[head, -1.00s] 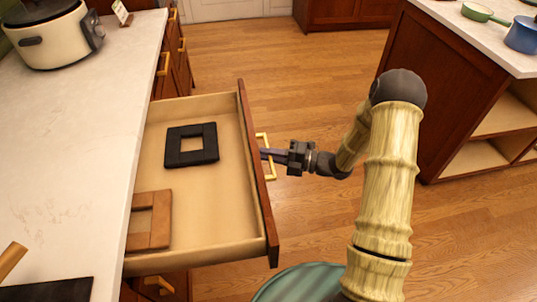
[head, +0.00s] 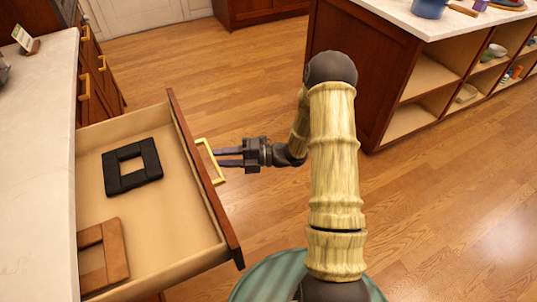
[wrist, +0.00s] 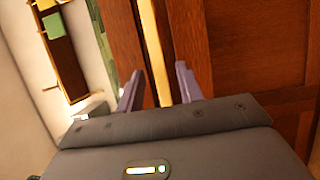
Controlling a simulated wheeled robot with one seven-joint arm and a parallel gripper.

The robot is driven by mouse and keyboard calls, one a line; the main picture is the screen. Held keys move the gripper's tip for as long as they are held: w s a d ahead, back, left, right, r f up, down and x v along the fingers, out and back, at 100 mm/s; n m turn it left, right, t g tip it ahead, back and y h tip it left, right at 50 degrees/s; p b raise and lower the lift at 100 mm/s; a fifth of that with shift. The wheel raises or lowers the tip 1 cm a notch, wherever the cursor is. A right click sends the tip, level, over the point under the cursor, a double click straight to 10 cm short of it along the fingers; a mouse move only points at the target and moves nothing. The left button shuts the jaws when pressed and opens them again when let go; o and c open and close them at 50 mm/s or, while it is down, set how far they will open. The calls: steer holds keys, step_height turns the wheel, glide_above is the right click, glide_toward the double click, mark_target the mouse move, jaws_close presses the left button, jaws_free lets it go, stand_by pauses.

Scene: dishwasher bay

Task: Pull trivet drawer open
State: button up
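The trivet drawer (head: 205,190) stands pulled well out from the counter. A black square trivet (head: 118,182) and a brown square trivet (head: 122,250) lie inside it. The drawer has a yellow bar handle (head: 210,162) on its front, which also shows in the wrist view (wrist: 150,45). My gripper (head: 217,157) is open, its two purple fingers apart and pointing at the handle. In the wrist view the handle appears in the gap between the fingers (wrist: 158,90), touching neither. The fingertips are at or just off the handle in the head view; exact depth is unclear.
The white counter (head: 35,170) runs along the left. More drawers with yellow handles (head: 83,85) are beyond. A wooden island (head: 355,75) with open shelves stands at the right. The wood floor (head: 240,75) between them is clear.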

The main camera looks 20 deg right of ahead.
steer(key=v, duration=1.4)
steer(key=shift+s, duration=0.2)
steer(key=shift+d, duration=0.1)
steer(key=w+r+m+t+h, duration=0.45)
steer(key=w+m+h, duration=0.45)
steer(key=m+h, duration=0.5)
steer(key=s+a+r+m+g+h, duration=0.2)
steer(key=s+a+m+g, duration=0.1)
steer(key=s+m, duration=0.75)
steer(key=s+a+r+m+g+h, duration=0.15)
steer(key=s+m+g, duration=0.25)
steer(key=s+m, duration=0.65)
step_height(320, 180, up, 19)
steer(key=n+p, duration=0.2)
steer(key=p, duration=1.7)
steer(key=shift+s+a+p, duration=0.25)
steer(key=shift+s+p, duration=0.05)
steer(key=shift+p, duration=0.1)
